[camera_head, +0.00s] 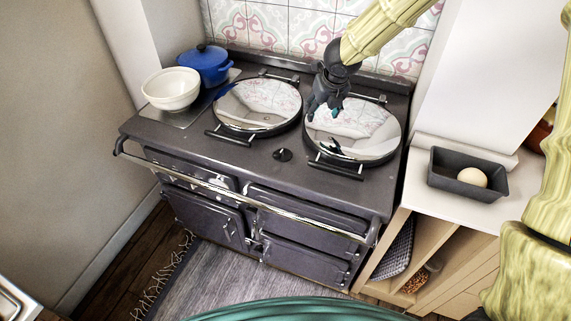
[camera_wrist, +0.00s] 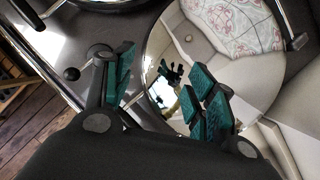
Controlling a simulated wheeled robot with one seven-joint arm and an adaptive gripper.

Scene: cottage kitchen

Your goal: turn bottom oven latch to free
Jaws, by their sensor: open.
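The dark range cooker (camera_head: 310,180) stands below, with two round mirror lids on top and several doors on its front. The bottom right oven door (camera_head: 292,257) is shut as far as I can see. A small latch (camera_head: 254,243) shows between the lower doors, too small to tell its position. My gripper (camera_head: 325,104) is high above the right-hand lid (camera_head: 353,130), far from the lower doors. In the wrist view my gripper (camera_wrist: 160,90) is open, with teal pads apart and nothing between them, and the lid (camera_wrist: 215,60) lies beneath.
A chrome rail (camera_head: 240,190) runs along the cooker's front edge. A white bowl (camera_head: 171,89) and a blue pot (camera_head: 205,65) stand at the back left. A grey tin with an egg-like object (camera_head: 472,177) sits on the right counter. A rug (camera_head: 205,280) covers the floor in front.

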